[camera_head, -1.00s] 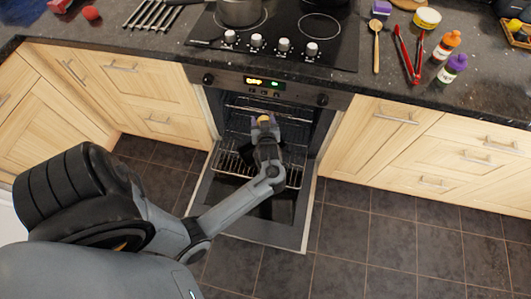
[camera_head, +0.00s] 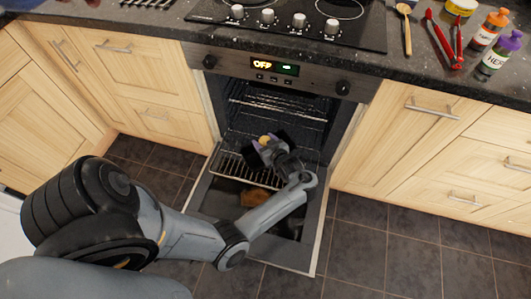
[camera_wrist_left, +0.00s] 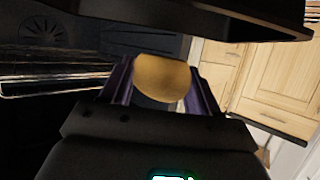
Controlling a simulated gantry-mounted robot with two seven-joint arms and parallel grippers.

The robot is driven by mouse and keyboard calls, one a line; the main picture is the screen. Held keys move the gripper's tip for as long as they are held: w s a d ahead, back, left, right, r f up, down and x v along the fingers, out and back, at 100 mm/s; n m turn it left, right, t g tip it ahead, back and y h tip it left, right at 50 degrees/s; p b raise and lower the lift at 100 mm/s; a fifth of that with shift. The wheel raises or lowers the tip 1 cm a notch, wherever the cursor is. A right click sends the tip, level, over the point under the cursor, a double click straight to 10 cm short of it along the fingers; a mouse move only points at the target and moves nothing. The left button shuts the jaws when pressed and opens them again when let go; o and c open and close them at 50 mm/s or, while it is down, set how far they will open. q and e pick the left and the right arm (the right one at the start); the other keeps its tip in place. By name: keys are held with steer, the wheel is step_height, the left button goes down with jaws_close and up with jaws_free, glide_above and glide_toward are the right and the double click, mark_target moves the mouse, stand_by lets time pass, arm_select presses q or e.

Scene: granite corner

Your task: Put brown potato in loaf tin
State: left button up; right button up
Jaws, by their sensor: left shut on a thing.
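My left gripper (camera_head: 264,143) is in front of the open oven, above the wire rack. It is shut on a rounded tan-brown potato (camera_wrist_left: 162,76), which sits between the purple-lined fingers in the left wrist view. Only a small yellowish part of the potato (camera_head: 265,138) shows in the head view. A dark tin, apparently the loaf tin (camera_head: 286,226), lies low over the lowered oven door, partly hidden by my left arm. An orange-brown lump (camera_head: 253,197) shows in or on it; I cannot tell what it is. My right gripper is out of view.
The oven door (camera_head: 309,240) is folded down, and a wire rack (camera_head: 232,166) sticks out above it. Wooden cabinets (camera_head: 398,150) flank the oven. The worktop above holds a hob (camera_head: 290,22), red tongs (camera_head: 443,40) and bottles (camera_head: 500,50). The tiled floor at right is clear.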

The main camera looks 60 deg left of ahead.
arm_select(q)
steer(key=shift+f+b, duration=1)
steer(key=shift+f, duration=1.7)
steer(key=shift+a+f+b, duration=0.1)
steer(key=shift+f+b, duration=0.4)
steer(key=shift+f, duration=0.15)
steer(key=o, duration=1.1)
steer(key=shift+f, duration=0.15)
